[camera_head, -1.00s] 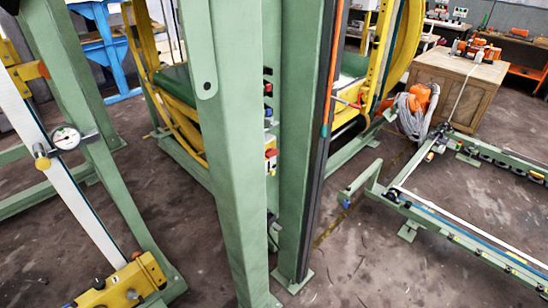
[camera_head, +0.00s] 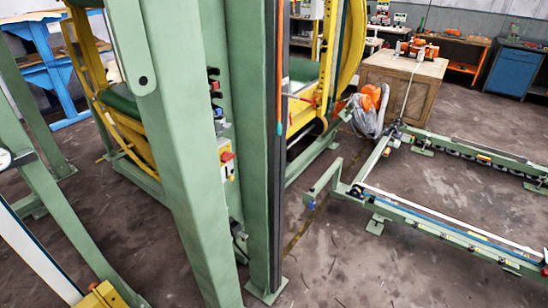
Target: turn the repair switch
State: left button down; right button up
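A small control box (camera_head: 227,158) with a red knob on a yellow part is fixed to the green frame, between two posts. Several small red, black and blue knobs (camera_head: 216,95) sit above it on the same frame. I cannot tell which of these is the repair switch. The near post hides part of this panel's left side. Neither of my grippers is in view.
Green posts (camera_head: 175,150) stand close in front. The yellow ring machine (camera_head: 335,60) is behind. A low green rail frame (camera_head: 440,220) lies at right. A wooden crate (camera_head: 400,85) stands behind it. Bare floor (camera_head: 340,265) is at the lower middle.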

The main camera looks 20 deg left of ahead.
aim_at(226, 156)
jog(key=z, duration=0.05)
jog(key=i, duration=0.7)
jog(key=u, duration=1.8)
